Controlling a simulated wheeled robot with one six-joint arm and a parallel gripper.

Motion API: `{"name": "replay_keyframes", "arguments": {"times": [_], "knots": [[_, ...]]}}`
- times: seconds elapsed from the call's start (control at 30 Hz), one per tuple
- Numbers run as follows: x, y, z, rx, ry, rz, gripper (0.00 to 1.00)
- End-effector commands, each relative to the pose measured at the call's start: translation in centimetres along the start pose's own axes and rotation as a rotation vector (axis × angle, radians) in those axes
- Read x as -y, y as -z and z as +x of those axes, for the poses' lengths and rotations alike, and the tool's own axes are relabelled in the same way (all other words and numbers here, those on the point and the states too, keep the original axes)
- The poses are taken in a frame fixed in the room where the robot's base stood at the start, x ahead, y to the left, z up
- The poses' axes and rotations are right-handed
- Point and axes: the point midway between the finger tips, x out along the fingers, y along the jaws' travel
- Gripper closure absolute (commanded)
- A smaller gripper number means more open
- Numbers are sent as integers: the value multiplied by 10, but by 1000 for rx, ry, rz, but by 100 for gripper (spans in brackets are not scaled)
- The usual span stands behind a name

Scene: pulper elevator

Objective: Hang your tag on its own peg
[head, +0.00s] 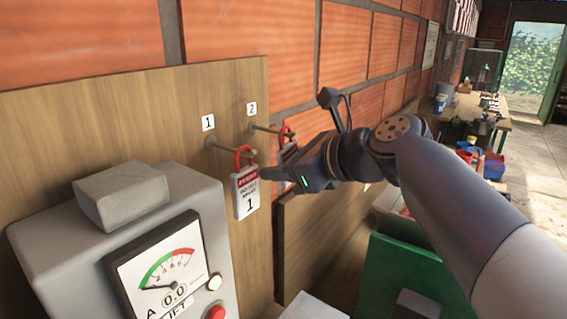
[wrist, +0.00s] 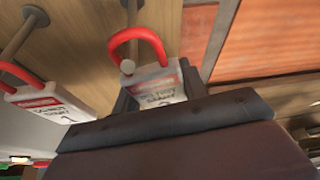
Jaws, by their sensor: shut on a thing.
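My gripper (head: 283,169) is shut on a white tag with a red band and red loop (head: 286,134), mostly hidden by the fingers in the head view. In the wrist view the held tag (wrist: 160,90) sits between the fingers (wrist: 163,103), its number hard to read. The tip of peg 2 (wrist: 127,67) shows inside the loop's opening; depth is hard to judge. In the head view peg 2 (head: 264,129) sticks out under label 2 (head: 252,109). Tag 1 (head: 246,193) hangs by its red loop on peg 1 (head: 222,149), under label 1 (head: 208,122).
The pegs stand on a wooden board (head: 120,110) against a brick wall. A grey meter box (head: 75,240) is at the lower left. A green bin or machine (head: 410,255) is below my arm. A workbench (head: 497,125) stands at the back right.

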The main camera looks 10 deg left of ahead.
Motion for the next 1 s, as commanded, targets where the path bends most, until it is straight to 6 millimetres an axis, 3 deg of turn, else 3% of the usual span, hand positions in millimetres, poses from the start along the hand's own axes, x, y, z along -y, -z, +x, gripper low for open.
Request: {"name": "replay_keyframes", "arguments": {"times": [0.17, 0.2, 0.47, 0.77, 1.0], "knots": [[0, 0, 0, 0, 0, 0, 81], [0, 0, 0, 0, 0, 0, 56], [0, 0, 0, 0, 0, 0, 34], [0, 0, -3, 0, 2, 0, 34], [1, 1, -39, 1, 7, -1, 34]]}}
